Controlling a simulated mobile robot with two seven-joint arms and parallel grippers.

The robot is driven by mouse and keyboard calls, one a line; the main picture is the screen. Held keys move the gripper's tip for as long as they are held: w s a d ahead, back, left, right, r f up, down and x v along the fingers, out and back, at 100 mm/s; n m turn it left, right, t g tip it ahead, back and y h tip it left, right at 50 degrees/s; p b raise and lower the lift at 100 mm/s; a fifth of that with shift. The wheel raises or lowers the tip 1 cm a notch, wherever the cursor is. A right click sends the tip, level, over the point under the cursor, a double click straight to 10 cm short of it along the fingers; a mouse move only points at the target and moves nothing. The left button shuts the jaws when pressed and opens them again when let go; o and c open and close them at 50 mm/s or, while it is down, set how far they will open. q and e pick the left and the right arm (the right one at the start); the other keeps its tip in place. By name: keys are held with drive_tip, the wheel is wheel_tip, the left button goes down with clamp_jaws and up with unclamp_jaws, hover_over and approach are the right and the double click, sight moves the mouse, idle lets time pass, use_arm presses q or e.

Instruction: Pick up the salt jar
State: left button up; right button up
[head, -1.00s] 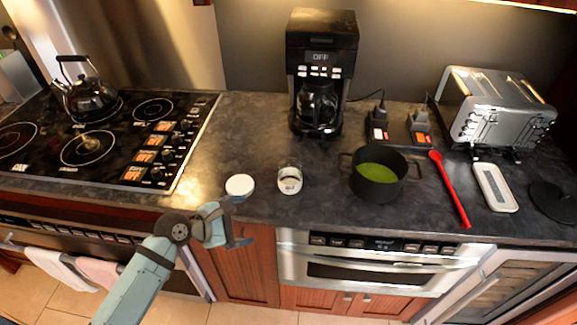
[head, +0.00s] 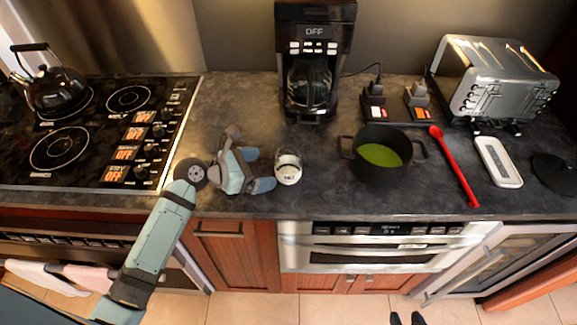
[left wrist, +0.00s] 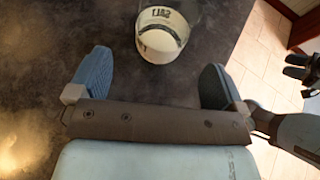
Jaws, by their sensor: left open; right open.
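The salt jar (head: 288,168) is a small, clear jar with a white label and pale contents. It stands upright on the dark counter near the front edge. In the left wrist view the jar (left wrist: 163,32) shows its label upside down, just past the fingertips and between their lines. My left gripper (head: 260,170) is open and empty, low over the counter to the left of the jar, its two fingers pointing at it. It also shows in the left wrist view (left wrist: 155,72). My right gripper (head: 406,318) shows only its dark fingertips at the bottom edge, apart and empty.
A pot of green soup (head: 379,155) stands right of the jar, with a red spoon (head: 455,167) beyond it. A coffee maker (head: 315,60) stands behind the jar. The stove (head: 90,140) is at the left. Counter between jar and pot is clear.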

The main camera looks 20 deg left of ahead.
sight(277, 169)
use_arm(q)
drive_tip(key=x, duration=0.6)
drive_tip(key=shift+w+d+f, duration=0.1)
drive_tip(key=shift+d+f, duration=0.2)
drive_tip(key=shift+f, duration=0.05)
drive_tip(key=c, duration=1)
